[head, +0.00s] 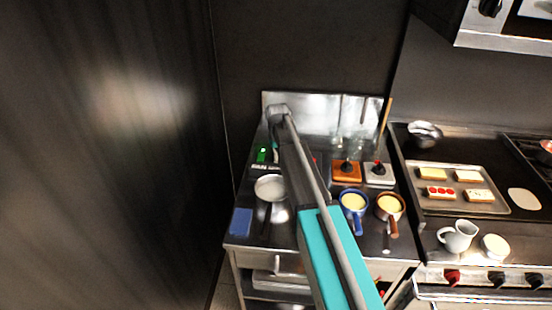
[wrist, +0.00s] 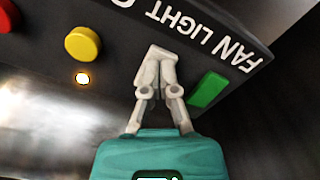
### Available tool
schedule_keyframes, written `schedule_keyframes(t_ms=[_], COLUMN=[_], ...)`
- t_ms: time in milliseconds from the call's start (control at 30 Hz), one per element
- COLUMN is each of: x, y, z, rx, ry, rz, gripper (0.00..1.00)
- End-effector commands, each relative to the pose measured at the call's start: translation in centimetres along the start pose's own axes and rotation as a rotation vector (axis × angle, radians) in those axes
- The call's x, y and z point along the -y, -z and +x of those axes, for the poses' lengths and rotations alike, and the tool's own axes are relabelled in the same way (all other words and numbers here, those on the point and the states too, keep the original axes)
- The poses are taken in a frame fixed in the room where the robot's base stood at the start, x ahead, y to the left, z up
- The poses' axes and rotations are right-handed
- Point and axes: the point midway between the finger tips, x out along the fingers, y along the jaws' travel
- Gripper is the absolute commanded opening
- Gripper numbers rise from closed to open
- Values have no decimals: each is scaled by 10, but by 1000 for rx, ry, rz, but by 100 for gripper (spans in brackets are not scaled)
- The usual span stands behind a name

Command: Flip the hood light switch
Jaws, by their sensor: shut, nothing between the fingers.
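In the wrist view, a black control panel (wrist: 135,40) carries white lettering that reads "FAN" and "LIGHT", seen upside down. A green switch (wrist: 208,93) sits on it below the word FAN, just right of my gripper. A round yellow button (wrist: 83,44) sits to the left. My gripper (wrist: 160,55) is shut and empty, its fingertips overlapping the panel just below LIGHT. Whatever lies right behind the fingertips is hidden, and no separate light switch shows. I cannot tell whether the fingertips touch the panel. The head view does not clearly show the gripper.
A small lamp (wrist: 82,78) glows beside the panel's edge. In the head view, a steel counter (head: 242,220) holds pans and jars, with a baking tray (head: 504,206) and a white jug (head: 458,236) to the right. A dark wall fills the left.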

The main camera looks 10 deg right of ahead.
Motion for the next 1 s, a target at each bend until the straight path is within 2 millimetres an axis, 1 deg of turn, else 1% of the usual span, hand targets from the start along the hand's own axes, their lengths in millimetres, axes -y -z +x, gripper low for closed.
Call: schedule_keyframes(t_ms=[267, 1000], x=[0, 1], y=[0, 0], z=[-7, -49], rx=[0, 0], ry=[0, 0], rz=[0, -1], gripper=[0, 0])
